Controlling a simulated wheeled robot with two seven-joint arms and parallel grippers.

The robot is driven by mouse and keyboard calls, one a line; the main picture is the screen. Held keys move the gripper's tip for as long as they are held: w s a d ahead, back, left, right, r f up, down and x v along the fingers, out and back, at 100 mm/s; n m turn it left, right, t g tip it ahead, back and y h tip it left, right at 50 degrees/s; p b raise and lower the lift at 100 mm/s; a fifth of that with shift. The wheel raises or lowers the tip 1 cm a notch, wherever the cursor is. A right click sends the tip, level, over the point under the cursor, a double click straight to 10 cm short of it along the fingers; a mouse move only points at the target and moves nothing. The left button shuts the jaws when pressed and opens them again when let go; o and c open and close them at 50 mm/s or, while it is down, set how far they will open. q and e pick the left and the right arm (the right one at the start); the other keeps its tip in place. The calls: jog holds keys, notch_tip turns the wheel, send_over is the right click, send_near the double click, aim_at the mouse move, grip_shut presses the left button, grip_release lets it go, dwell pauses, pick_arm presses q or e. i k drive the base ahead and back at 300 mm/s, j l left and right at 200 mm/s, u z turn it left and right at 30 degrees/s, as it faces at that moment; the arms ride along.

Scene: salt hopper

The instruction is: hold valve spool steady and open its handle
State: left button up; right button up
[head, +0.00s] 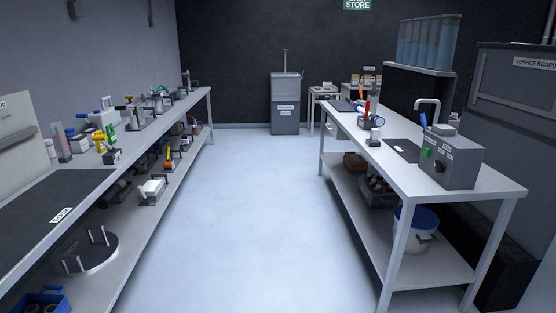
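I cannot tell for sure which item is the valve spool; several small fittings stand on the left bench (140,165), too small to identify. Among them are a yellow-and-green item (108,136) and a grey metal fitting (140,116). An orange-handled item (168,160) sits on the shelf below. Neither of my grippers is in view.
A clear pale floor aisle (255,220) runs between the benches. A grey hopper cabinet (285,102) stands at the far wall. A blue crate (42,298) is at bottom left.

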aim_at(367, 102)
jog(key=i, duration=2.35)
jog(key=i+j+z, duration=0.1)
jog(key=i+z, duration=0.15)
jog(key=i, duration=0.25)
jog(key=i+j+z, duration=0.25)
jog(key=i, duration=0.25)
jog(key=i+j+z, duration=0.15)
jog(key=i+z, duration=0.15)
jog(key=i, duration=0.15)
jog(key=i+j+z, duration=0.25)
jog(key=i+j, duration=0.15)
jog(key=i+j+z, duration=0.45)
jog(key=z, duration=0.15)
jog(key=i+j+z, duration=0.3)
jog(key=j, duration=0.15)
jog(key=j+z, duration=0.3)
jog(key=i+j+z, duration=0.1)
jog(key=j+z, duration=0.2)
jog(key=j, duration=0.2)
